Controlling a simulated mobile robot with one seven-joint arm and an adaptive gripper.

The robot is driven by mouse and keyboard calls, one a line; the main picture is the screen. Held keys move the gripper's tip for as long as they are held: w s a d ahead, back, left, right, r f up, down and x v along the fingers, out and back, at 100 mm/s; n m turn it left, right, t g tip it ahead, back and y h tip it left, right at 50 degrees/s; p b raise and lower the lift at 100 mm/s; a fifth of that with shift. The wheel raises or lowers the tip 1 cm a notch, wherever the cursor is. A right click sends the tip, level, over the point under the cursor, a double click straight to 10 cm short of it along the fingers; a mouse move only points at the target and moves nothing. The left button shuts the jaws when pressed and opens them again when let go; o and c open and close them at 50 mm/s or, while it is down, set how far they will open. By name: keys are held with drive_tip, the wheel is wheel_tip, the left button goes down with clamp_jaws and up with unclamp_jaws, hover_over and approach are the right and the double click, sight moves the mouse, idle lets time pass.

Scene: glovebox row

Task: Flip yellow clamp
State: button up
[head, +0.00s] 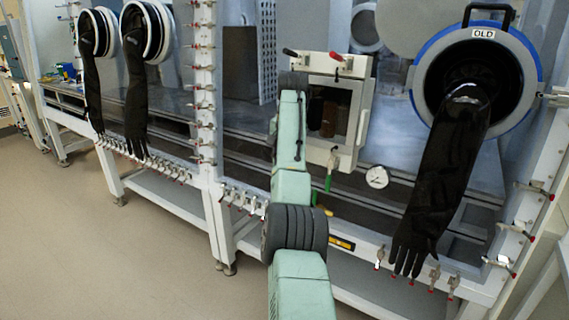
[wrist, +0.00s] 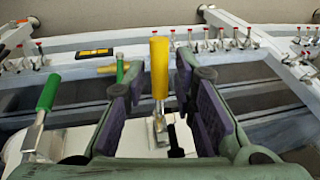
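The yellow clamp (wrist: 159,66) shows in the wrist view as an upright yellow handle on a metal bracket. It stands between the two fingers of my gripper (wrist: 161,88). The fingers are open, with dark pads on either side of the handle and a visible gap on both sides. In the head view my arm hides the gripper and this clamp. The small airlock door frame (head: 345,95) stands just right of my arm, with a red-handled clamp (head: 340,58) and a black-handled clamp (head: 291,53) at its top.
A green-handled clamp (head: 328,182) is below the airlock; a green handle (wrist: 47,92) shows at left in the wrist view. A round gauge (head: 377,177) sits to its right. A black glove (head: 440,175) hangs from the blue-ringed port (head: 425,68). Floor at left (head: 90,235) is clear.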

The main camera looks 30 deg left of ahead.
drive_tip(key=shift+o, duration=0.4)
drive_tip(key=v, duration=0.7)
drive_tip(key=shift+r, duration=0.2)
drive_tip(key=shift+s, duration=0.1)
drive_tip(key=shift+c, duration=0.2)
